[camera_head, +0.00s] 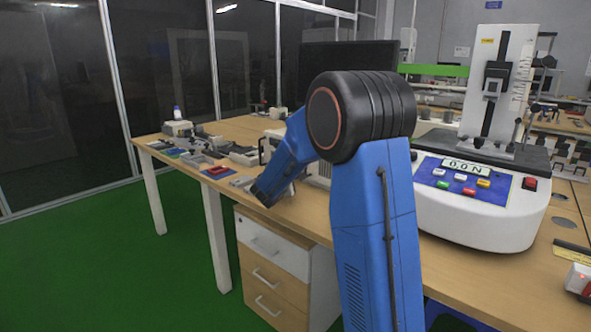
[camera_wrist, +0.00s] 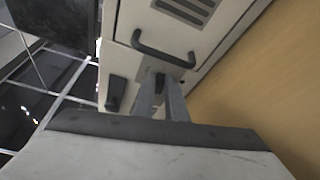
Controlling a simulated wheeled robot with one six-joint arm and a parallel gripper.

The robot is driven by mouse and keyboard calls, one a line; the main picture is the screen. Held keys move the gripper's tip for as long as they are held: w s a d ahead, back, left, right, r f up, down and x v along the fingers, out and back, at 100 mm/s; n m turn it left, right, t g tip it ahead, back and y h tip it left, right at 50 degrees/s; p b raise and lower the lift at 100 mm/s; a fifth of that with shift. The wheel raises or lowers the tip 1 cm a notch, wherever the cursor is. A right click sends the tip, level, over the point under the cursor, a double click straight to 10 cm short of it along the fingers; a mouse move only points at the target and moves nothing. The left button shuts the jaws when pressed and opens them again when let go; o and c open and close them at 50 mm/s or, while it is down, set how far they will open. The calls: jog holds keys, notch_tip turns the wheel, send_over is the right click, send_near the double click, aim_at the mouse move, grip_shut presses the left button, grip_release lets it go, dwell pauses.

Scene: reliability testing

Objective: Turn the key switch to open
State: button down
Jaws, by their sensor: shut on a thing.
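In the wrist view the two grey fingers of my gripper (camera_wrist: 165,86) reach to the front panel of a light grey box (camera_wrist: 110,55). Their tips are close together on a small dark part, which I take for the key switch (camera_wrist: 160,77), just below a black bar handle (camera_wrist: 163,50). The fingers mostly cover it, so its turn angle cannot be read. In the head view my blue arm hides the gripper tips and most of the box; a slatted light part (camera_head: 319,172) shows beside the arm.
A black rocker-like part (camera_wrist: 116,93) sits on the panel left of the fingers. The wooden table (camera_head: 300,215) carries a white force tester (camera_head: 480,215) at right and several small devices at left. A drawer cabinet (camera_head: 272,265) stands below. Green floor at left is clear.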

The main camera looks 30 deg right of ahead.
jog(key=shift+f, duration=0.1)
jog(key=c, duration=1.8)
grip_release()
jog(key=shift+s, duration=0.1)
jog(key=v, duration=1.7)
jog(key=shift+a, duration=0.15)
jog(key=shift+o, duration=0.4)
